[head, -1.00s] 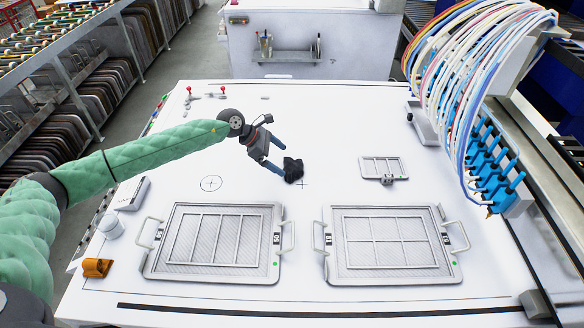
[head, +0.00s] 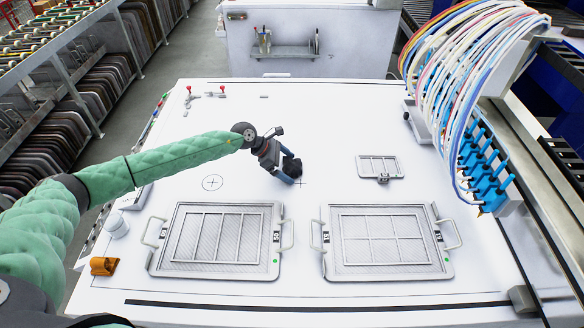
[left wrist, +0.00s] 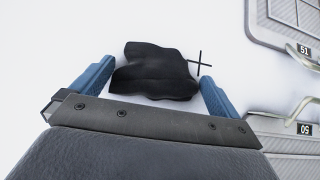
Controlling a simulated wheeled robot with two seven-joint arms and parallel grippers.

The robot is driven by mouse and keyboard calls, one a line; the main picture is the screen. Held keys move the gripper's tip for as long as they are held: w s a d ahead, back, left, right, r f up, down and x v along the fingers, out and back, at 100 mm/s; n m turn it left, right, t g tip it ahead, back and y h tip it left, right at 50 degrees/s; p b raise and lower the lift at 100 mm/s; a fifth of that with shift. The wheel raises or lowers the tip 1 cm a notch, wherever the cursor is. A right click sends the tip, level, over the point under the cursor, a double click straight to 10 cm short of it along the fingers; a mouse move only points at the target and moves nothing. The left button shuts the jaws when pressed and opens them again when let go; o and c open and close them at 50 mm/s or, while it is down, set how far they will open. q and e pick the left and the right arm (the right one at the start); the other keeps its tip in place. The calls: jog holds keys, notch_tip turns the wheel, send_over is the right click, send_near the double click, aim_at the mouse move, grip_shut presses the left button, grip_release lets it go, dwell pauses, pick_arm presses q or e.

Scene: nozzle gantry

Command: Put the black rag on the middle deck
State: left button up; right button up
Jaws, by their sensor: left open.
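The black rag (head: 291,167) lies crumpled on the white table, beside a printed cross mark. My left gripper (head: 287,178) is open over it, and its fingers partly hide the rag in the head view. In the left wrist view the rag (left wrist: 154,72) lies between the two blue fingertips (left wrist: 152,80), with a small white gap visible on each side. The right gripper is not in view. No part is plainly marked as the middle deck; I cannot tell which surface that is.
Two framed trays with handles, a left one (head: 160,264) and a right one (head: 335,270), lie at the front. A small framed plate (head: 396,160) lies right of the rag. The nozzle gantry with hoses (head: 484,165) overhangs the right side. An orange block (head: 103,266) sits front left.

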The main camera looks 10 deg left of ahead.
pick_arm(q)
jog(key=c, duration=0.7)
jog(key=shift+r, duration=0.15)
